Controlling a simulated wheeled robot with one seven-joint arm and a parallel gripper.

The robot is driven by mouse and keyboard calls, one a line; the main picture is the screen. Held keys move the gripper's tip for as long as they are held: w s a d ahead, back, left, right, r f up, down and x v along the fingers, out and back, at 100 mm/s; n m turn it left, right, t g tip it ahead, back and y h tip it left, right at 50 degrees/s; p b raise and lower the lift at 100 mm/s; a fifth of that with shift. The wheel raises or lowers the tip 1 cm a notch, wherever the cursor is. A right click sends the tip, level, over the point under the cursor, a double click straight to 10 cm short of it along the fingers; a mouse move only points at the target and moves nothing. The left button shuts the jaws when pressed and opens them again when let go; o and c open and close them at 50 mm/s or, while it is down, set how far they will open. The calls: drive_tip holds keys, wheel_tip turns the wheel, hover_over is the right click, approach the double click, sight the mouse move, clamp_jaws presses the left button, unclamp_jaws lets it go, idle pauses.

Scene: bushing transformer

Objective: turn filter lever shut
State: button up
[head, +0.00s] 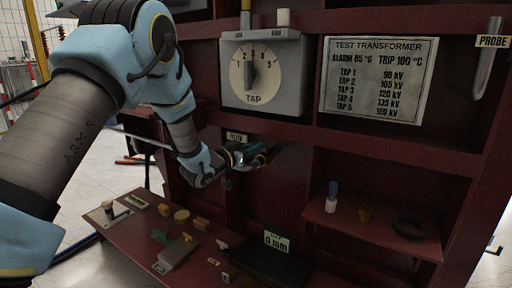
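My arm reaches from the left into the red cabinet, and my gripper (268,154) is in front of a compartment below the tap dial. A small tag (237,137) sits just above my wrist; its lettering is too small to read surely. I cannot make out the filter lever, which may be hidden behind my gripper. The fingers are small and dark against the red panel, so I cannot tell whether they are open or shut, or whether they touch anything.
A tap dial (252,75) is above my gripper, with a test transformer plate (377,78) to its right. A probe (487,60) hangs at the far right. Below, a red shelf (125,222) holds several small parts. A right shelf (335,225) holds a black ring (410,229).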

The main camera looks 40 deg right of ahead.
clamp_jaws()
idle(0.8)
drive_tip(key=shift+s, duration=0.1)
